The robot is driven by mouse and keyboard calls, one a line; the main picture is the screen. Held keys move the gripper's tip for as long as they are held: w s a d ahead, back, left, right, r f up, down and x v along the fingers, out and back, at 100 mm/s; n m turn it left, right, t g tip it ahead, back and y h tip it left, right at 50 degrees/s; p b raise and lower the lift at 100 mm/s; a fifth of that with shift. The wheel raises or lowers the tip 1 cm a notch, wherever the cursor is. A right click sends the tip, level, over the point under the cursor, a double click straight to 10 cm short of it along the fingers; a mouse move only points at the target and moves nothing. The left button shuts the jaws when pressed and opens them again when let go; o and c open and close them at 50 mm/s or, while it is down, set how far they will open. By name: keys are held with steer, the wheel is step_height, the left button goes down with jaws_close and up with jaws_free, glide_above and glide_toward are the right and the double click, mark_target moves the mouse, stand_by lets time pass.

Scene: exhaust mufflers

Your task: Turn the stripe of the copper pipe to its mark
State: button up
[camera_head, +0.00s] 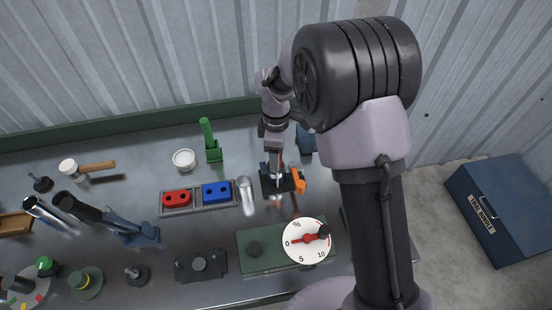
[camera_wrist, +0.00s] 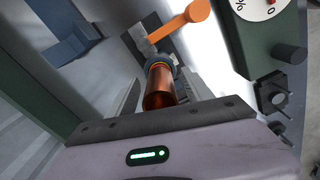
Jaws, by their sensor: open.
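The copper pipe (camera_wrist: 160,90) shows in the wrist view, its near end toward my camera and its far end at a dark collar with a thin yellow band. My gripper (camera_wrist: 164,94) is open, with one finger on each side of the pipe; I cannot tell whether either touches it. An orange lever (camera_wrist: 186,28) sits just beyond the collar. In the head view my gripper (camera_head: 277,167) is down over a dark holder (camera_head: 268,184) with the orange lever (camera_head: 299,180) at its right. The pipe is mostly hidden there. I cannot make out a stripe or its mark.
A green box with a white dial (camera_head: 306,241) stands in front of the holder. A bright metal cylinder (camera_head: 246,194) and a tray with red (camera_head: 177,198) and blue (camera_head: 216,192) blocks are to the left. A green-handled stand (camera_head: 213,152) is behind.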

steer(key=shift+f, duration=0.5)
